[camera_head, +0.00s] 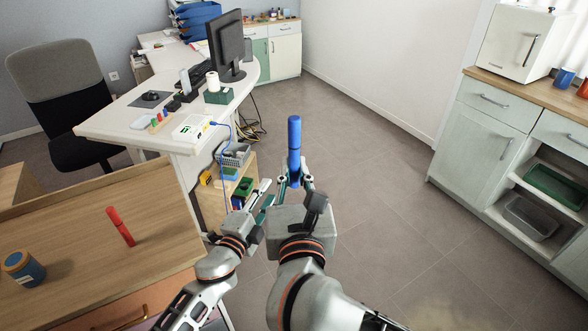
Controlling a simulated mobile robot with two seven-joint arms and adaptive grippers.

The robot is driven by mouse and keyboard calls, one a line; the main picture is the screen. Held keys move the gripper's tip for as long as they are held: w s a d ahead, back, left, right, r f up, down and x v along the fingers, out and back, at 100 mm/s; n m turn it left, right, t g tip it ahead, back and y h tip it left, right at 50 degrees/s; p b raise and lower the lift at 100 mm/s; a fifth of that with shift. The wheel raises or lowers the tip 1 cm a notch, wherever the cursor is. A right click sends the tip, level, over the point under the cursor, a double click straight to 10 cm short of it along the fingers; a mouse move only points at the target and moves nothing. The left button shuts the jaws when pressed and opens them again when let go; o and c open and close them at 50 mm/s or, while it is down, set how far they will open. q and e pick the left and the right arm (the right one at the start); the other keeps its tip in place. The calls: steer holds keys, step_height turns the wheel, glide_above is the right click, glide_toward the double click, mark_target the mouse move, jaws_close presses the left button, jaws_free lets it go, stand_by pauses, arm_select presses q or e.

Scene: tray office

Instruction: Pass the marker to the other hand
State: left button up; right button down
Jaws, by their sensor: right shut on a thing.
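A blue marker (294,140) stands upright in my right gripper (294,181), which is shut on its lower part. The marker's upper part sticks up clear of the fingers, over the floor. My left gripper (265,194) is lower and just left of the right one, with its fingers pointing forward and apart from the marker. It holds nothing that I can see. The fingers partly overlap in the view, so its opening is unclear.
A wooden desk (60,235) at the lower left bears a red marker (121,227) and a blue-and-orange jar (23,268). A white desk (115,121) with a monitor (227,45) stands behind. Cabinets (478,128) stand at right. The floor between is clear.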

arm_select(q)
steer(key=s+a+f+n+g+y, duration=0.1)
steer(key=s+a+f+n, duration=0.3)
steer(key=s, duration=0.6)
steer(key=s+a+f+n+g+y, duration=0.1)
steer(key=s+a+f+n+g, duration=0.2)
steer(key=s+f+n, duration=0.3)
steer(key=s+a+f+n+g+y, duration=0.1)
steer(key=s+a+f+n, duration=0.4)
steer(key=s+f, duration=0.5)
steer(key=s+g, duration=0.1)
steer(key=s, duration=0.4)
steer(key=shift+n+y, duration=0.3)
steer(key=shift+f, duration=0.1)
